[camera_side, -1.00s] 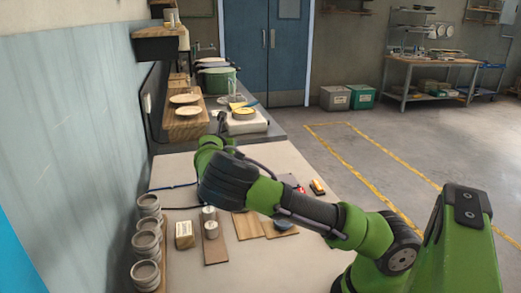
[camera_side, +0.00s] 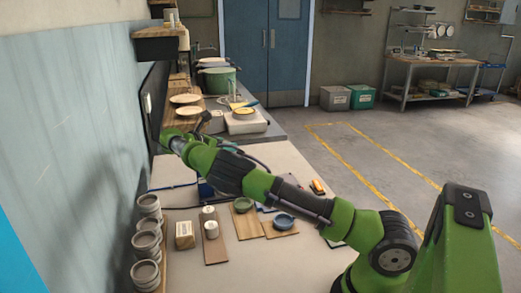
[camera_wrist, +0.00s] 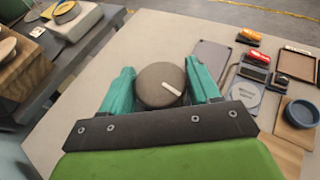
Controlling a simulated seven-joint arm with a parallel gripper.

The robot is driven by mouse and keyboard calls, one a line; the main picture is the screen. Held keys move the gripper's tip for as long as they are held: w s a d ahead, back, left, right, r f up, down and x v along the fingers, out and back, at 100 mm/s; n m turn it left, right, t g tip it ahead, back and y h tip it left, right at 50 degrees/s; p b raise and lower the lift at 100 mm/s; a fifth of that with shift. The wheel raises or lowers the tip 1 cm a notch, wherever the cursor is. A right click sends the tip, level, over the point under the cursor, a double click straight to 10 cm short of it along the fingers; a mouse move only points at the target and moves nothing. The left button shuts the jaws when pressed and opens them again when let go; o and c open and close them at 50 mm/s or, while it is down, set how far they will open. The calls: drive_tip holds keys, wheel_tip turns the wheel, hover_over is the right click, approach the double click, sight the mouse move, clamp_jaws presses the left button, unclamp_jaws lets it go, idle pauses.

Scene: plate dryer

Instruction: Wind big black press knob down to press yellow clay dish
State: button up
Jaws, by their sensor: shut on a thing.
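In the wrist view my gripper (camera_wrist: 160,88) has its teal fingers on either side of a round dark grey-brown knob (camera_wrist: 155,78) with a white mark line on its top. The fingers are shut on it. What lies under the knob is hidden. In the side view my gripper (camera_side: 168,138) is at the left, near the wall panel, and the knob is not clear there. A yellowish round dish (camera_side: 243,111) sits on a white block (camera_side: 247,124) on the back counter, apart from my gripper. Its edge also shows in the wrist view (camera_wrist: 66,9).
Pale plates (camera_side: 188,110) stand on a wooden ledge behind my gripper. Stacked grey rings (camera_side: 147,240) stand at the table's left edge.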

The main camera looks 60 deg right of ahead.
drive_tip(key=shift+f, duration=0.15)
drive_tip(key=o, duration=1)
drive_tip(key=shift+c, duration=0.2)
drive_tip(key=v, duration=1.6)
drive_tip(key=shift+w+a+r, duration=0.2)
drive_tip(key=shift+a+r, duration=0.05)
drive_tip(key=shift+a, duration=0.05)
